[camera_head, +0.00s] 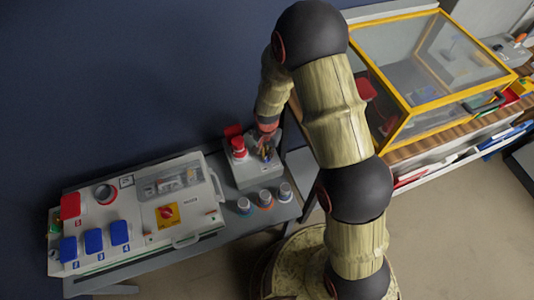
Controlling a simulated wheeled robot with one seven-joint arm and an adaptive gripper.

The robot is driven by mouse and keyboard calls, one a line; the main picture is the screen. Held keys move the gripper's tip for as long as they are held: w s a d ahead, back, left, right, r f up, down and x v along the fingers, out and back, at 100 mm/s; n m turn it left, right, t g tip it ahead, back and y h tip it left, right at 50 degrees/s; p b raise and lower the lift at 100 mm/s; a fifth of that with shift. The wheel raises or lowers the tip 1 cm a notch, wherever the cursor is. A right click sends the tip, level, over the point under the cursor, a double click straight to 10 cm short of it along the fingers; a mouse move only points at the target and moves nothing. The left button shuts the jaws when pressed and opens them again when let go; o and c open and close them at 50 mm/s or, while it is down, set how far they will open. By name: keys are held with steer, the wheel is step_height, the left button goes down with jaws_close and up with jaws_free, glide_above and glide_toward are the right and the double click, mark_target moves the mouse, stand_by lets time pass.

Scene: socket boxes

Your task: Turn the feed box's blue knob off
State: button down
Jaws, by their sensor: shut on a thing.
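A small grey box (239,174), which I take to be the feed box, stands at the right end of the grey bench. A red plug or cap (238,145) sits on its left side. My gripper (266,153) reaches down onto the right part of its top and is shut there. The blue knob does not show clearly; the fingers cover that spot, and it appears to be between them.
A large pale panel box (140,240) with a red knob (167,212) and blue and red socket covers lies left on the bench. Several small round pieces (265,198) stand in front of the small box. A yellow-framed clear case (398,106) stands right.

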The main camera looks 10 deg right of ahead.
steer(key=shift+n, duration=0.4)
steer(key=n+p, duration=0.2)
steer(key=n, duration=0.1)
steer(key=shift+r, duration=0.1)
steer(key=n+p, duration=0.2)
steer(key=n, duration=0.3)
steer(key=n+p, duration=0.1)
steer(key=n, duration=0.4)
steer(key=n+p, duration=0.1)
steer(key=n, duration=0.3)
stand_by(0.7)
steer(key=c, duration=2)
jaws_free()
steer(key=shift+o, duration=0.4)
